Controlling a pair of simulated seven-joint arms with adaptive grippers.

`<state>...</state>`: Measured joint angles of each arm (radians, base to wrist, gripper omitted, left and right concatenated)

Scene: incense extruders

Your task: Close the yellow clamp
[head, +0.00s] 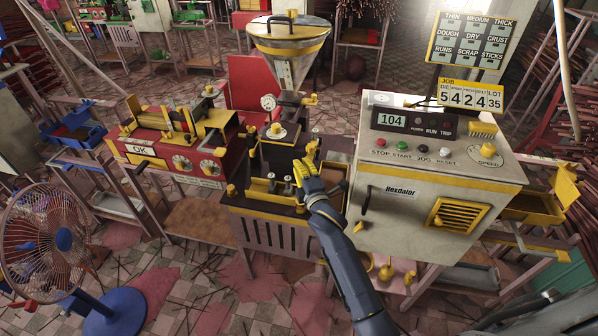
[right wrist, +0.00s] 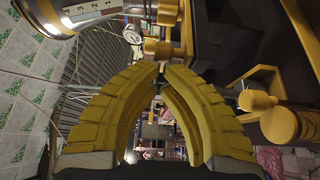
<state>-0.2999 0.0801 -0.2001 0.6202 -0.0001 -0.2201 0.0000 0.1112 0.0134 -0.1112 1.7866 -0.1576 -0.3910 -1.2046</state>
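My right gripper (head: 304,166) has yellow fingers and is at the central extruder, just left of the white control cabinet. In the right wrist view its two curved fingers (right wrist: 160,71) arch together, with their tips nearly meeting and nothing clearly held between them. A yellow knobbed fitting (right wrist: 157,47), possibly part of the yellow clamp, lies just beyond the tips; I cannot tell whether they touch it. In the head view, the gripper partly hides the yellow parts on the extruder (head: 277,131). I cannot clearly tell which part is the clamp or its position. My left gripper is not in view.
The white cabinet (head: 430,190) stands close to the right of my arm. A yellow-rimmed hopper (head: 290,38) rises above the extruder. A red machine (head: 180,146) stands to the left and a fan (head: 45,240) at lower left. The tiled floor between is mostly open, with scattered sticks.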

